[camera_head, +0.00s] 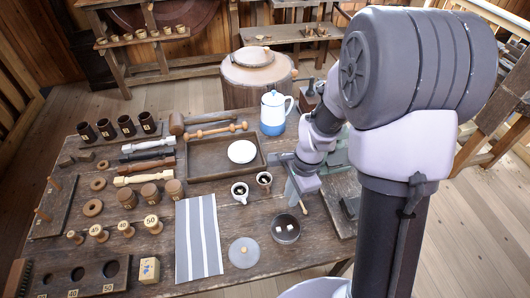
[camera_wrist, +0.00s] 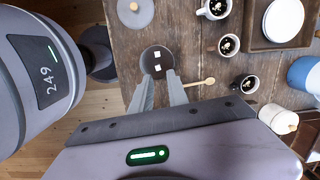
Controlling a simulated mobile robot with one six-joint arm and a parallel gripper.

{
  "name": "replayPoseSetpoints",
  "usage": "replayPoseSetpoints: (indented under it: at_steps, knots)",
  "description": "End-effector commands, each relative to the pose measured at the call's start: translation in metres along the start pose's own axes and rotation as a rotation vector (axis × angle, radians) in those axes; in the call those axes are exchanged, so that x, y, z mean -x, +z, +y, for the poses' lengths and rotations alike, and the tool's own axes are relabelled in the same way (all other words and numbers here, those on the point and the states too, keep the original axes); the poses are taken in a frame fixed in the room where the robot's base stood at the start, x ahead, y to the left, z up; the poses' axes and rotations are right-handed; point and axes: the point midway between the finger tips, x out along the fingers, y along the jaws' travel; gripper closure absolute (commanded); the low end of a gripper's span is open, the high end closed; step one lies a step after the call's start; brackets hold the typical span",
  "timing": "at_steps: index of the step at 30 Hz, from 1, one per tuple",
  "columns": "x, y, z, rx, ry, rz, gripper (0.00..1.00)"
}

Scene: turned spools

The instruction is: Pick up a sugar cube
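Two white sugar cubes lie apart in a dark round bowl (camera_head: 286,238). In the wrist view one cube (camera_wrist: 157,54) lies above the other cube (camera_wrist: 157,68) inside the bowl (camera_wrist: 146,60). My gripper (camera_wrist: 161,82) is open and empty; its two fingers point at the bowl's near edge, with the cubes just beyond the tips. In the head view my gripper (camera_head: 296,192) is over the table, behind the bowl. Its height above the table is hard to tell.
A wooden spoon (camera_wrist: 198,82) lies right of the fingers. Dark-filled cups (camera_wrist: 228,45) stand farther right, near a wooden tray (camera_head: 190,160) with a white plate (camera_head: 241,152). A grey lid (camera_head: 243,252) lies left of the bowl. A blue-and-white pot (camera_head: 272,113) stands behind.

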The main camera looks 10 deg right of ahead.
Motion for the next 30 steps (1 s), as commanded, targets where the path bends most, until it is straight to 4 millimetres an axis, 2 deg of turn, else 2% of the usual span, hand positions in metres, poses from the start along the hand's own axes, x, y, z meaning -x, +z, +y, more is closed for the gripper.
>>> replayPoseSetpoints:
  at_steps: [5, 12, 15, 22, 27, 30]
  knots:
    - [-0.03, -0.007, 0.003, -0.075, 0.036, -0.008, 0.8]
    - [-0.107, -0.006, 0.006, -0.073, 0.037, -0.008, 0.8]
    - [-0.128, -0.006, 0.007, -0.072, 0.036, -0.008, 0.8]
    - [-0.149, -0.004, 0.006, -0.071, 0.034, -0.008, 0.8]
    - [-0.185, -0.001, 0.006, -0.071, 0.035, -0.008, 0.8]
    - [-0.194, -0.001, 0.006, -0.071, 0.034, -0.007, 0.8]
